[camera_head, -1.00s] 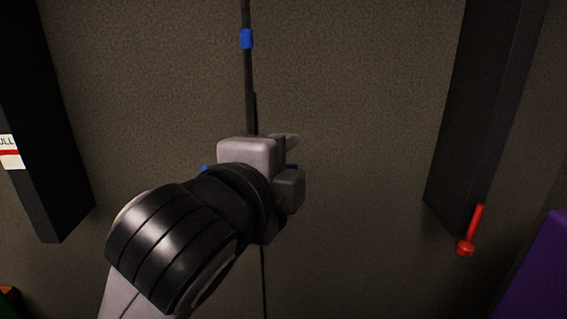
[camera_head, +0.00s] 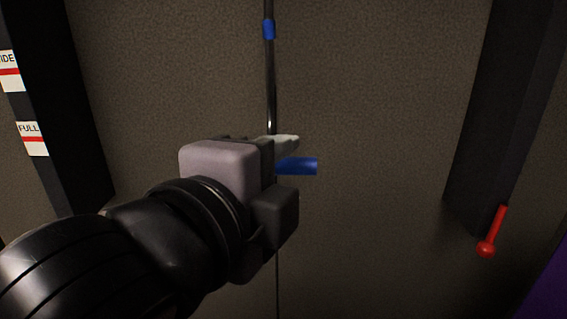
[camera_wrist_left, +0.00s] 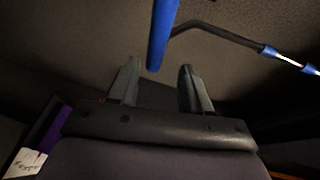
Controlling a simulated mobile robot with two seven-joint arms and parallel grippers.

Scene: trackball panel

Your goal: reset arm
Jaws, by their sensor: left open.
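My left gripper (camera_head: 290,150) comes in from the left in the head view, in front of a thin dark rod (camera_head: 271,85) with a blue band. A blue handle (camera_head: 300,166) shows just beyond the gripper, at its right side. In the left wrist view the two fingers of the left gripper (camera_wrist_left: 157,85) are apart. The blue handle (camera_wrist_left: 161,35) reaches down to between and ahead of the fingertips there, with nothing clamped. The dark rod (camera_wrist_left: 222,35) runs off to the right from it. My right gripper is out of view.
A dark post (camera_head: 65,120) with white and red labels (camera_head: 33,138) stands at left. Another dark post (camera_head: 495,110) stands at right, with a red lever (camera_head: 491,232) at its lower end. A purple surface (camera_head: 548,295) fills the bottom right corner. The brown textured surface between the posts is mostly bare.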

